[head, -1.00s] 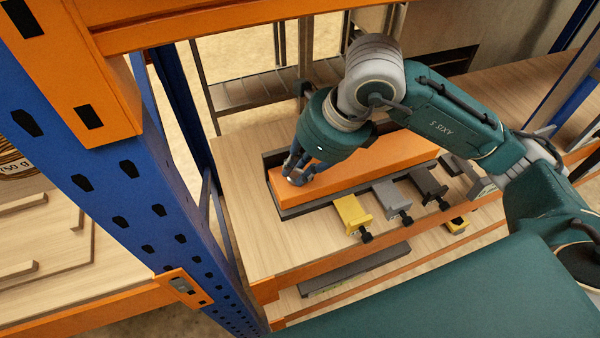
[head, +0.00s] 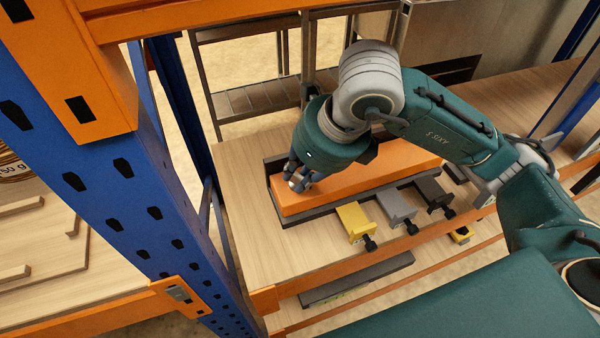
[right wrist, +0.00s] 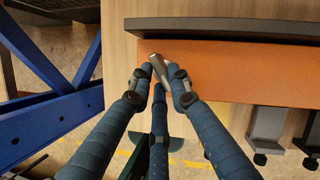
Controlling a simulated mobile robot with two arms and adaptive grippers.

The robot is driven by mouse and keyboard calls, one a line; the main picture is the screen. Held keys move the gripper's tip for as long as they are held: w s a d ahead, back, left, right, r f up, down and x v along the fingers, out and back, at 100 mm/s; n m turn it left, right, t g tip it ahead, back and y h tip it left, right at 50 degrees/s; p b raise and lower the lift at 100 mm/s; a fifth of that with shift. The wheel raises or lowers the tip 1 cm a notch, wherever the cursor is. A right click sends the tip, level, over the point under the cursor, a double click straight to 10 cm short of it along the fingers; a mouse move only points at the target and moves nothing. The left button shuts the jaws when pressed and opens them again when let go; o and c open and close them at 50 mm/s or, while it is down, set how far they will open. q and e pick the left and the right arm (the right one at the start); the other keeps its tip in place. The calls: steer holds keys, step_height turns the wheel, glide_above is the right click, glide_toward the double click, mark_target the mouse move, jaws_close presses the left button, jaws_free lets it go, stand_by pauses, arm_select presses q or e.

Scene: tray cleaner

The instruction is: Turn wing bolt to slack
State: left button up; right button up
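My right gripper (head: 297,181) points down at the near-left end of the long orange block (head: 350,180). In the right wrist view, the blue fingers of this gripper (right wrist: 158,78) close in on a small silver metal piece, which looks like the wing bolt (right wrist: 159,70). The piece stands tilted between the fingertips, against the left end of the orange block (right wrist: 230,70). The fingertips appear to touch it from both sides. In the head view the fingers hide most of it. My left gripper is in neither view.
The block sits in a dark tray on a wooden shelf (head: 240,230). Yellow (head: 354,220), grey (head: 397,206) and black (head: 433,192) clamps line its near side. A blue upright (head: 120,190) with orange beams stands left. The shelf's front left is clear.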

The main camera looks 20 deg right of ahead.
steer(key=o, duration=0.3)
steer(key=shift+r, duration=0.1)
steer(key=shift+o, duration=0.2)
